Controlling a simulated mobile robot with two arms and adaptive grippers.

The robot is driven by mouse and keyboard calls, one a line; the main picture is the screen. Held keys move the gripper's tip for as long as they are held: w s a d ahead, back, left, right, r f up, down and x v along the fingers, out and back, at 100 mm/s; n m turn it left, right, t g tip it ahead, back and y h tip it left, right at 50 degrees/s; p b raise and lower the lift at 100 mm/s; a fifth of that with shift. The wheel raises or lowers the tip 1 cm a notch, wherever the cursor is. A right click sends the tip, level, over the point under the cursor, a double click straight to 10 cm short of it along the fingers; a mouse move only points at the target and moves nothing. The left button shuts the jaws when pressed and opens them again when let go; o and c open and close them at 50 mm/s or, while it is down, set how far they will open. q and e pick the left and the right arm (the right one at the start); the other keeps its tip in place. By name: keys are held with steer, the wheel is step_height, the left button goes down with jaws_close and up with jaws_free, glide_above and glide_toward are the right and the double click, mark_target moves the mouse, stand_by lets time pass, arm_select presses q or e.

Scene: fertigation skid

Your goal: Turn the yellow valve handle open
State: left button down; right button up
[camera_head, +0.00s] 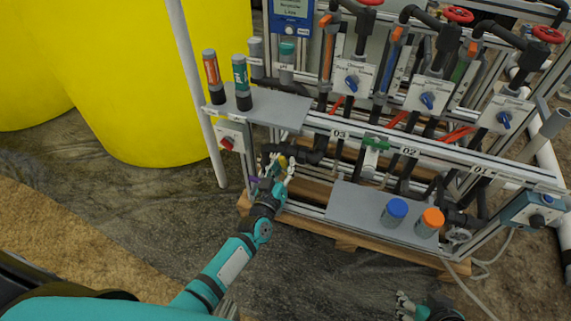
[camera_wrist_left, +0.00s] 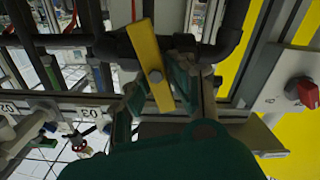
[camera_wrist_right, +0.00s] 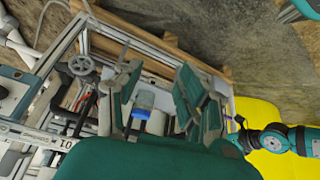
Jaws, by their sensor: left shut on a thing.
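The yellow valve handle (camera_wrist_left: 146,48) is a flat bar with a round bolt at its middle, tilted a little in the left wrist view. It sits on dark pipework at the skid's left end. In the head view only a small bit of the handle (camera_head: 283,161) shows beside my fingers. My left gripper (camera_head: 280,174) is shut on the handle; in the left wrist view its fingers (camera_wrist_left: 163,92) lie on both sides of the bar's lower part. My right gripper (camera_head: 405,304) is low at the front right, with its fingers apart and empty in the right wrist view (camera_wrist_right: 155,88).
A grey shelf (camera_head: 345,207) carries a blue-capped bottle (camera_head: 394,212) and an orange-capped bottle (camera_head: 430,221). A red knob (camera_head: 227,143) is left of my left gripper. A yellow tank stands behind. The floor in front is clear.

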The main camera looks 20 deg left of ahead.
arm_select(q)
steer(key=shift+a+f+n, duration=0.1)
steer(key=shift+n, duration=0.9)
steer(key=shift+a+f+n, duration=0.1)
steer(key=shift+n, duration=0.8)
steer(key=n, duration=0.2)
steer(key=n+b, duration=0.1)
steer(key=n, duration=0.2)
steer(key=shift+a+f+n+b, duration=0.2)
steer(key=shift+f+n+b, duration=0.1)
steer(key=shift+b, duration=0.05)
steer(key=shift+f+n+b, duration=0.2)
steer(key=shift+n+b, duration=0.6)
steer(key=shift+n, duration=1.7)
arm_select(e)
steer(key=w+a+r+t+y, duration=0.2)
steer(key=w+a+r+t, duration=0.2)
steer(key=w+r+t, duration=0.4)
steer(key=shift+w+a+r+n+t, duration=0.25)
steer(key=shift+w+r, duration=0.55)
steer(key=shift+w, duration=0.75)
arm_select(q)
steer(key=c, duration=1.2)
jaws_free()
steer(key=shift+c, duration=0.2)
